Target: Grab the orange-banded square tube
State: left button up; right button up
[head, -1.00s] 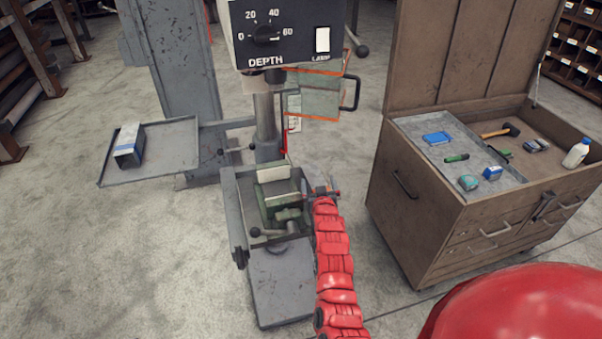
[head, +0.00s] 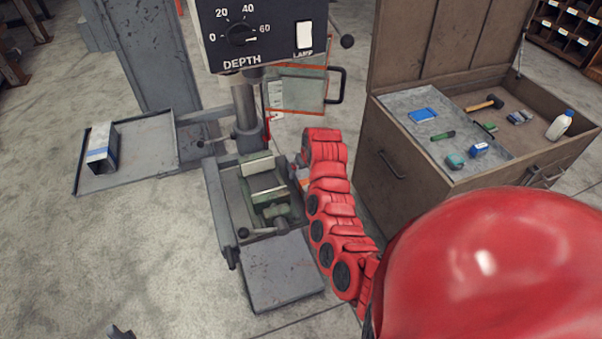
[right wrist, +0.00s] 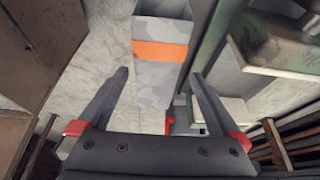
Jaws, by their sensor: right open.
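The square tube (right wrist: 160,75) is mottled grey with an orange band near the top of the right wrist view. My right gripper (right wrist: 158,74) is open, one finger to the left of the tube and one to its right in the picture. A gap shows on the left side; the right finger looks close to the tube. I cannot tell the depth between them. In the head view a small orange-marked grey patch (head: 304,180) shows beside my red right arm and may be part of the tube. A dark tip (head: 119,331) at the bottom edge looks like my left gripper.
A green vise (head: 268,198) stands on the drill press table, just left of my right arm. A wooden tool cabinet (head: 400,165) stands close on the right. Floor at left is clear.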

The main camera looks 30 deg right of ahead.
aim_at(304, 171)
jog(key=shift+x, duration=0.8)
jog(key=shift+w+d+f+p, duration=0.4)
jog(key=shift+w+f+p, duration=0.3)
jog(key=shift+f+p, duration=0.1)
jog(key=shift+w+f, duration=0.35)
jog(key=shift+f, duration=0.3)
jog(key=shift+w+d+f, duration=0.1)
jog(key=shift+f, duration=0.4)
grip_shut()
